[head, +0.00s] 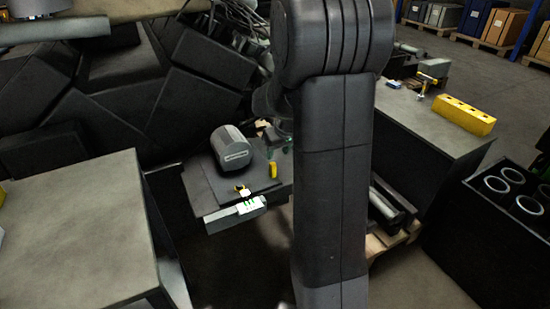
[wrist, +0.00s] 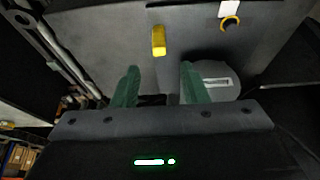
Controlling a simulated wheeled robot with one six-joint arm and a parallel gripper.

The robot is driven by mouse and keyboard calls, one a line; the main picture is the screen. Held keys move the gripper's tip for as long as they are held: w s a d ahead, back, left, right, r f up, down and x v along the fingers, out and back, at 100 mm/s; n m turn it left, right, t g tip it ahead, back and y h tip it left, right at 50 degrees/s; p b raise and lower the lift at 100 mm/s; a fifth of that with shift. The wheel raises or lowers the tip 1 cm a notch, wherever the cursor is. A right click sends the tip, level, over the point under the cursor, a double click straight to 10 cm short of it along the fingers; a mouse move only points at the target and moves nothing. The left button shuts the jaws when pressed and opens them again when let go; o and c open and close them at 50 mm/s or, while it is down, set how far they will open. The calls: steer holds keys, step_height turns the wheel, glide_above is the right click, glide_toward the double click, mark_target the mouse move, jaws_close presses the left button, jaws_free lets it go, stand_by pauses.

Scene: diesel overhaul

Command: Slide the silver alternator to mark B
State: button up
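The silver alternator (head: 232,148) is a grey, rounded drum with a pale slot on its face. It rests on a dark plate (head: 213,180) on a low bench between the larger worktops. In the wrist view the alternator (wrist: 222,66) lies beyond and beside the right green finger, partly hidden by it. My gripper (wrist: 161,78) has its two green fingers apart with nothing seen between them. I cannot read any letter that identifies mark B.
A small yellow block (head: 273,170) stands right of the alternator, and it also shows in the wrist view (wrist: 158,41). A yellow piece with a white tag (wrist: 230,10) lies near the plate's front edge. A grey worktop (head: 85,235) is at left; dark machinery stands behind.

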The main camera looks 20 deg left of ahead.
mark_target(272, 165)
steer(key=shift+v, duration=1.7)
steer(key=b+x, duration=0.1)
steer(key=x, duration=1.3)
steer(key=shift+b, duration=0.35)
steer(key=shift+s, duration=0.2)
